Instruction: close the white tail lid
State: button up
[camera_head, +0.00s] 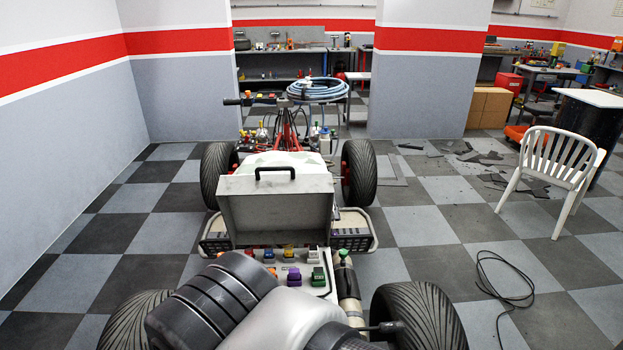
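A pale grey-white box lid (277,212) with a black handle (275,173) on its upper edge stands raised in the middle of the stripped quad. Below it is an open panel (293,266) with several coloured connectors in purple, green, blue and yellow. Whether this raised lid is the white tail lid I cannot tell for certain. A white body part (284,161) shows behind its top edge. My dark arm and pale grey housing fill the lower middle and cover part of the quad's near end. My gripper's fingertips are not visible.
The quad's wheels (359,172) (422,315) stand out on both sides. A white chair (556,170) stands at the right. A black cable (503,284) and dark broken tiles (478,156) lie on the checkered floor. A wall (60,130) bounds the left; floor at right is mostly free.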

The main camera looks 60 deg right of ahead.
aim_at(257, 209)
jog(key=z, duration=1.55)
